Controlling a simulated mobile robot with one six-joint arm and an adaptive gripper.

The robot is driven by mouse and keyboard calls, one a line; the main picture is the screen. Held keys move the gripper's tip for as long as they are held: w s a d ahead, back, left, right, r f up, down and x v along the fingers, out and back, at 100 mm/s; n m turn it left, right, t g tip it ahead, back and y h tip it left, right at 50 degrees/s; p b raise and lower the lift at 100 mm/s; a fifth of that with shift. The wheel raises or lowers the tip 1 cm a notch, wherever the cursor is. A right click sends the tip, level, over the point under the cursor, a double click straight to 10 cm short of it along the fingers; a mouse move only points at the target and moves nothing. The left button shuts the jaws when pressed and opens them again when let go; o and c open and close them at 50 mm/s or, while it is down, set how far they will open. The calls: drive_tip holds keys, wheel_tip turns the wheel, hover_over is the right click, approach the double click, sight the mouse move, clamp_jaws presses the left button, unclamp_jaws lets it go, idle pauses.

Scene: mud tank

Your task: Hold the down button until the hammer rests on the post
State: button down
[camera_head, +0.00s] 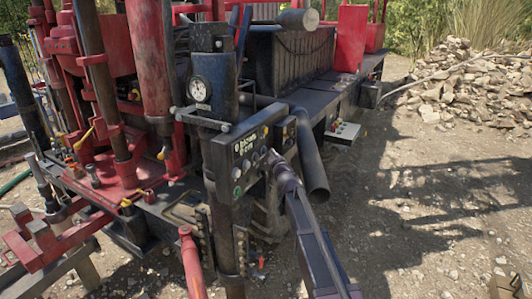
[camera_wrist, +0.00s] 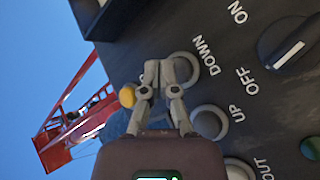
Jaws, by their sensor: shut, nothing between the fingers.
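The black control panel (camera_head: 245,158) stands on the rig's corner column. In the wrist view, the round grey DOWN button (camera_wrist: 187,68) sits beside its label, and the UP button (camera_wrist: 210,122) is below it. My gripper (camera_wrist: 159,70) is shut and empty, its fingertips at the left edge of the DOWN button and partly covering it. I cannot tell whether they press it. In the head view my gripper (camera_head: 272,158) is at the panel's face. A wooden post (camera_head: 88,274) shows at lower left under red metalwork; I cannot pick out the hammer surely.
A dark ON/OFF knob (camera_wrist: 288,45) and a green button (camera_wrist: 312,148) are on the same panel. A pressure gauge (camera_head: 198,90) is above it and a dark pipe (camera_head: 310,160) runs close to its right. Open dirt ground (camera_head: 430,230) lies to the right, with a rubble heap (camera_head: 465,85) behind.

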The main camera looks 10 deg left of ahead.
drive_tip(key=shift+w+a, duration=0.3)
drive_tip(key=shift+a, duration=0.55)
idle(1.2)
drive_tip(key=shift+d, duration=0.1)
idle(2.5)
drive_tip(key=shift+s+d, duration=0.35)
drive_tip(key=shift+d, duration=0.5)
drive_tip(key=shift+d, duration=0.15)
drive_tip(key=shift+s+d, duration=0.3)
drive_tip(key=shift+d, duration=0.45)
drive_tip(key=shift+s+d, duration=0.25)
drive_tip(key=shift+d, duration=0.5)
drive_tip(key=shift+s+d, duration=0.3)
drive_tip(key=shift+d, duration=0.45)
